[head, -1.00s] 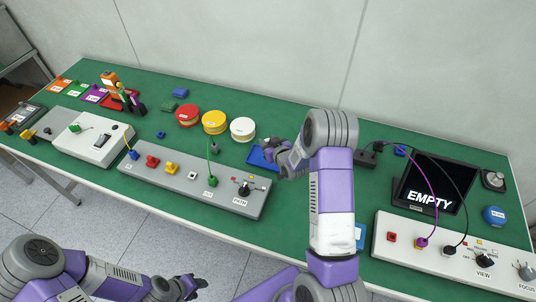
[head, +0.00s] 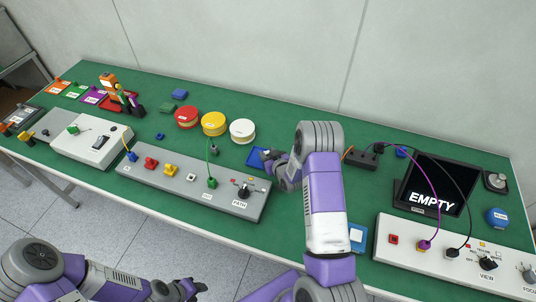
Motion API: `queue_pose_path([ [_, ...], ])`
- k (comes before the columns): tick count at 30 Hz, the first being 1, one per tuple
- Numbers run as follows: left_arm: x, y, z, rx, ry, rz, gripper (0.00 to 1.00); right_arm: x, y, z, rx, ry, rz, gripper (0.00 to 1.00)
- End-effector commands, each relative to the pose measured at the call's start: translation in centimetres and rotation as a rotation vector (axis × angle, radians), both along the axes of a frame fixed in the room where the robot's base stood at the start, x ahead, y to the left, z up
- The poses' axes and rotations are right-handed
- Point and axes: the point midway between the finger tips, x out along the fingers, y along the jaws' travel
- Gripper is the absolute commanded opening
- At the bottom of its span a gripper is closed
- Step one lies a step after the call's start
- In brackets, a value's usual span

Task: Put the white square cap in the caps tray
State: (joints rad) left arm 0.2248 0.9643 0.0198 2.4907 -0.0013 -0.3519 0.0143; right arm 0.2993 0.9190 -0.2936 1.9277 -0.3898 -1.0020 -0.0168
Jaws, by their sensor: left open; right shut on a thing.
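A small white square piece (head: 191,177) sits on the long grey panel (head: 150,183). Another blue flat item with a white patch (head: 357,238) lies beside my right forearm; I cannot tell which blue item is the caps tray. My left gripper (head: 190,288) is open and empty, off the table's front edge.
A screen reading EMPTY (head: 434,186) and a white control box (head: 440,262) with cables are at right. Green table (head: 290,130) is clear behind the gripper.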

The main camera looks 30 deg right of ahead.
Motion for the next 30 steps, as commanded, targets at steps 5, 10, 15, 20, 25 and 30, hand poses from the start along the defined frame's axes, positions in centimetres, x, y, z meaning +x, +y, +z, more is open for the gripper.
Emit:
queue_pose_path([
  [5,0.0,0.0,-0.7,0.000,0.000,0.000,0.43,0.0,0.0,-0.6,0.000,0.001,0.000,0.12],
  [10,0.0,0.0,-1.0,0.000,0.000,0.000,0.43,-0.1,0.0,-0.9,0.002,0.004,0.001,0.12],
  [15,0.0,0.0,-1.0,0.000,0.000,0.000,0.43,-0.2,0.1,-1.1,0.002,0.009,0.001,0.59],
  [20,0.0,0.0,-1.0,0.000,0.000,0.000,0.43,-0.3,0.1,-1.2,0.002,0.011,0.001,0.66],
  [25,0.0,0.0,-0.9,0.000,0.000,0.000,0.43,-0.3,0.1,-1.2,0.003,0.013,0.000,0.66],
  [30,0.0,0.0,0.0,0.000,0.000,0.000,0.43,-0.3,0.1,-0.5,0.003,0.015,0.000,0.66],
])
